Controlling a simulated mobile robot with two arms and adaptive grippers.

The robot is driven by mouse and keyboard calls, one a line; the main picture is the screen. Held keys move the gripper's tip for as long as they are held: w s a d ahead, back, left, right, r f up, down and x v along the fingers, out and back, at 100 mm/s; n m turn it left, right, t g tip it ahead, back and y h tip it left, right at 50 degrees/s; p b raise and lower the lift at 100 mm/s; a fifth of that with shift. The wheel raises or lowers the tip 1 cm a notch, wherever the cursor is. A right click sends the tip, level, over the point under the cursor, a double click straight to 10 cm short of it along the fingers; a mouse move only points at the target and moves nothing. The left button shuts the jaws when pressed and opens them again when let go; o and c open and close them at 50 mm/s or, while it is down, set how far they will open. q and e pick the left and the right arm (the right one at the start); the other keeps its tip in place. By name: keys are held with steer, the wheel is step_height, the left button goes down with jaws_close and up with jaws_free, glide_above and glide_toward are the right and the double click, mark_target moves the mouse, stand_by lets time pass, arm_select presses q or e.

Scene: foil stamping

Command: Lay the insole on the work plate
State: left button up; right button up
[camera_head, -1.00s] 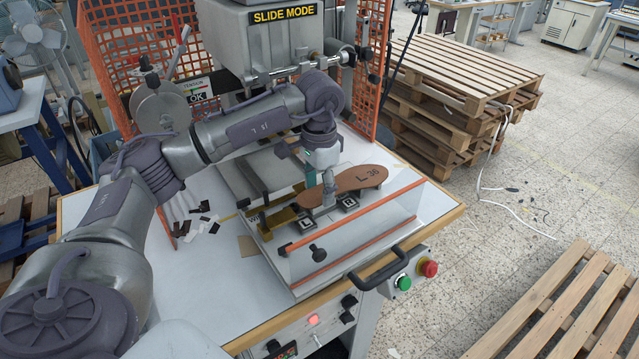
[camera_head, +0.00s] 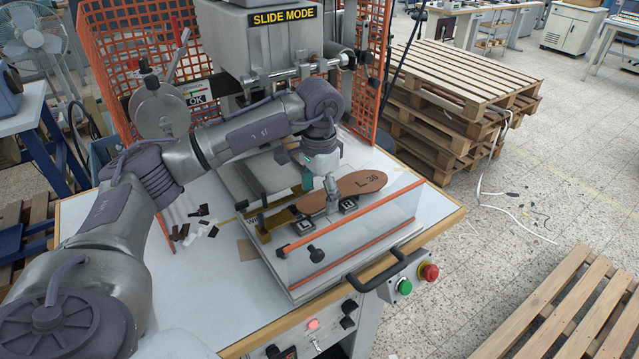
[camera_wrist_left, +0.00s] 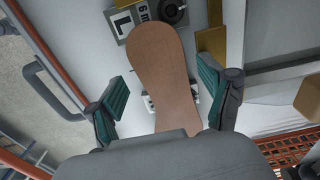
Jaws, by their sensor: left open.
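My left gripper (camera_head: 333,203) is open just above the insole. In the wrist view its two green-padded fingers (camera_wrist_left: 165,95) stand on either side of the insole, apart from it. The work plate is largely covered by the insole and arm. My right gripper is not in view.
A clear guard with orange bars (camera_head: 350,222) stands in front of the fixture. The press head (camera_head: 265,50) hangs behind, with orange mesh (camera_head: 110,60) beside it. Dark scraps (camera_head: 200,210) lie on the table's left. A black handle (camera_head: 390,270) juts from the front edge.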

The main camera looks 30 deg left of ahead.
arm_select(q)
steer(key=shift+r+p, duration=0.45)
steer(key=shift+r, duration=0.1)
step_height(320, 180, up, 6)
steer(key=b, duration=0.2)
steer(key=shift+r+b, duration=0.15)
steer(key=shift+b, duration=0.2)
step_height(320, 180, up, 6)
steer(key=shift+f, duration=0.25)
steer(key=shift+f, duration=0.1)
